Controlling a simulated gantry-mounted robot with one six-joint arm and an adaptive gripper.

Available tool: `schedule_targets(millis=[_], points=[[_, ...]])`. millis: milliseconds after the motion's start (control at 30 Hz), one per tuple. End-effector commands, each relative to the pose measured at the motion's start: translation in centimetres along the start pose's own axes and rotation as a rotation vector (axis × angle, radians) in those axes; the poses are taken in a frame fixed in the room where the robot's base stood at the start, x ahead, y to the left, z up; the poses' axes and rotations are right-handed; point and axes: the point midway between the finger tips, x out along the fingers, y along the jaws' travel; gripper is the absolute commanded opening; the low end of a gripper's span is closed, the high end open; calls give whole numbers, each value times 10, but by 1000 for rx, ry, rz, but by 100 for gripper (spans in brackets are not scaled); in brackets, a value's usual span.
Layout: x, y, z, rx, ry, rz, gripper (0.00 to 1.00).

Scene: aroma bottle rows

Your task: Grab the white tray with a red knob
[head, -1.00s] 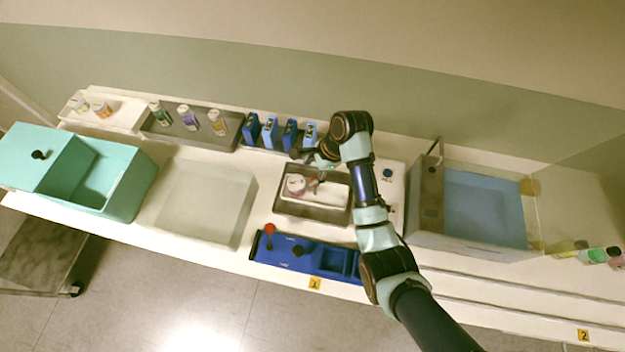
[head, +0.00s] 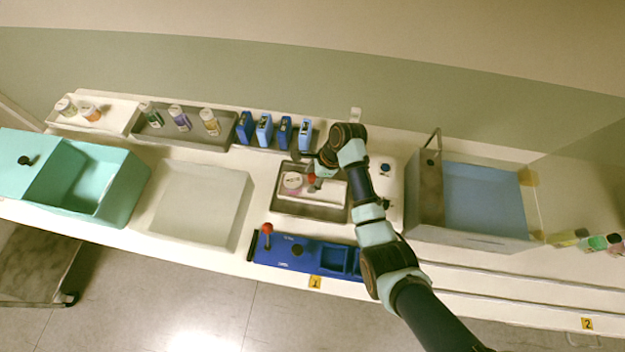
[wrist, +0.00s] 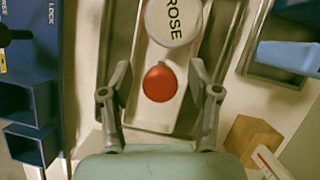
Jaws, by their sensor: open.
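The white tray (wrist: 150,107) is a narrow tray with a red knob (wrist: 159,83) near one end. It lies inside a grey metal pan, and it also shows in the head view (head: 334,191). A round white-lidded jar marked ROSE (wrist: 172,24) stands on the tray beyond the knob. My gripper (wrist: 161,68) is open, with one finger on each side of the red knob and gaps between fingers and knob. In the head view, my gripper (head: 318,180) is over the tray and partly hides the knob.
The grey pan (head: 310,214) surrounds the tray. A blue block with a red-topped lever (head: 267,229) lies in front of it. Several blue boxes (head: 264,130) stand behind. A white box with a blue button (head: 385,170) is to the right, and an empty pale bin (head: 193,205) to the left.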

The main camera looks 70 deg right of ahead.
Motion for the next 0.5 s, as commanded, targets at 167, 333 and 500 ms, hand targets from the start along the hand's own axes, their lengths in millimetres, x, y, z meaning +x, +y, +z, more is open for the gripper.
schedule_targets(millis=[167,333,500], points=[[-1,0,0,0,0,0,55],[-1,0,0,-1,0,0,26],[-1,0,0,-1,0,0,0]])
